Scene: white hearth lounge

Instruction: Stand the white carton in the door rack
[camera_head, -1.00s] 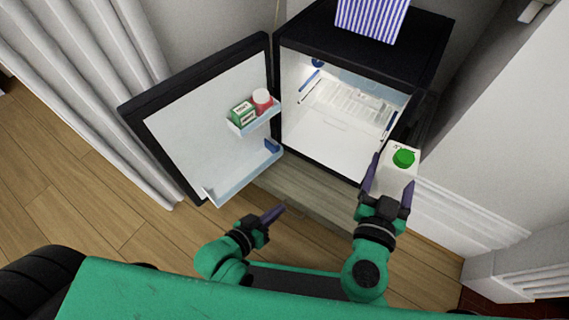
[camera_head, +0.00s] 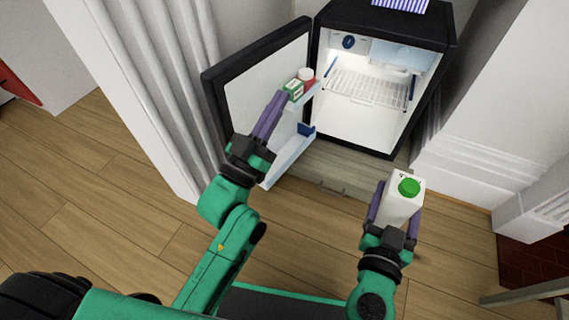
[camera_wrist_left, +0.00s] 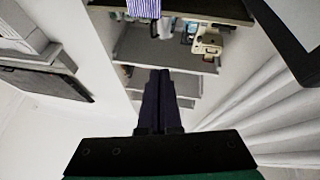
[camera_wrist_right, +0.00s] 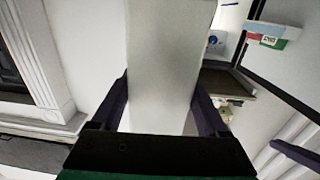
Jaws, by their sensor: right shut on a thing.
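The white carton (camera_head: 399,209) with a green cap is upright in my right gripper (camera_head: 395,207), in front of and below the open fridge. Its white side fills the middle of the right wrist view (camera_wrist_right: 165,65), between the two fingers. The fridge door (camera_head: 255,85) stands open to the left. Its lower door rack (camera_head: 287,163) is partly hidden by my left arm. My left gripper (camera_head: 279,97) is shut and empty, its fingers overlapping the door's inner side close to the upper rack; I cannot tell whether they touch. The left wrist view shows its fingers (camera_wrist_left: 160,85) together.
A blue item (camera_head: 306,129) is at the lower rack's far end. The fridge interior (camera_head: 365,100) has a wire shelf. A striped box (camera_head: 402,5) stands on top.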

